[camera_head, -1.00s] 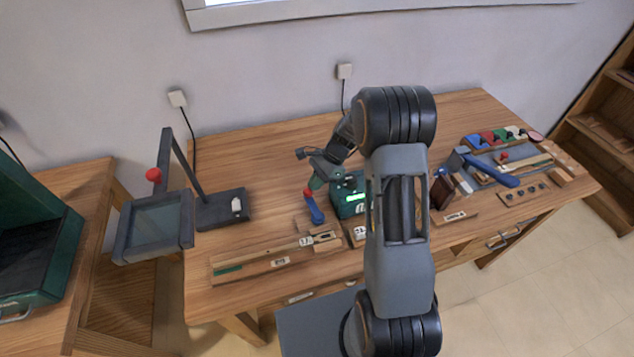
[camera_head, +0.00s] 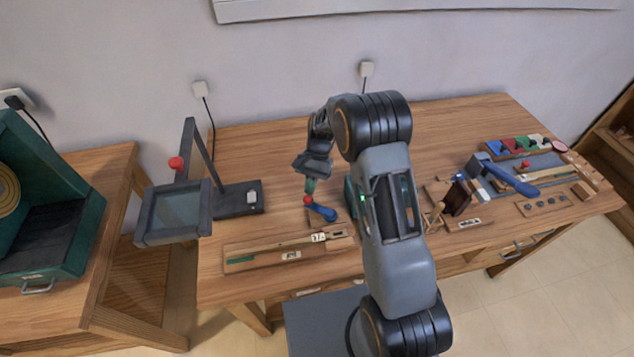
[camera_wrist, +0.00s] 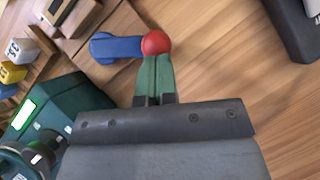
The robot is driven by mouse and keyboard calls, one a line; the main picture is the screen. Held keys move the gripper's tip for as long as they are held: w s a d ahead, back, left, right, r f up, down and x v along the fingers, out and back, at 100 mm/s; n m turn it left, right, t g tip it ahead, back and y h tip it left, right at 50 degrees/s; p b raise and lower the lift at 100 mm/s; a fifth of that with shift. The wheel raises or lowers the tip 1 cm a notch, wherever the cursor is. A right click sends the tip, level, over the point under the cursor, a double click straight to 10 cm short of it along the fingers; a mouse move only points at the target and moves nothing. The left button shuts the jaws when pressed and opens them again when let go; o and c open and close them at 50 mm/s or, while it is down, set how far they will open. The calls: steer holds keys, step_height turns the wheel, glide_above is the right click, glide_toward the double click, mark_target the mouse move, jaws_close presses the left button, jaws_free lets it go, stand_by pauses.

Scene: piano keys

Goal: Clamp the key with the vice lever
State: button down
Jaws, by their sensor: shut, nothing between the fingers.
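The vice lever (camera_head: 322,212) is a blue bar with a red ball knob at its left end. It stands just behind the right end of the wooden holder with the long pale key (camera_head: 280,246). The lever also shows in the wrist view (camera_wrist: 118,47). My gripper (camera_head: 309,192) is over the knob. In the wrist view its green fingers (camera_wrist: 155,60) are together, with their tips at or against the red ball; contact is not certain. Nothing shows between them. The vice's jaw on the key is not clear.
A dark-framed magnifier stand (camera_head: 237,200) is at the left. A green device (camera_head: 350,198) is partly hidden behind my arm. At the right are a blue-handled tool (camera_head: 512,181) and a block with dark knobs (camera_head: 543,205). The table behind the lever is bare.

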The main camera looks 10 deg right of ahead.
steer(key=s+a+n+h, duration=0.2)
steer(key=n, duration=0.1)
steer(key=shift+g, duration=0.4)
steer(key=shift+s+a+n+h, duration=0.35)
steer(key=shift+s+n+h, duration=0.1)
steer(key=shift+n, duration=0.4)
steer(key=shift+s+a+n+h, duration=0.3)
steer(key=shift+s+n+h, duration=0.15)
steer(key=shift+n, duration=0.4)
steer(key=p+v, duration=0.6)
steer(key=v, duration=0.4)
steer(key=shift+d, duration=0.1)
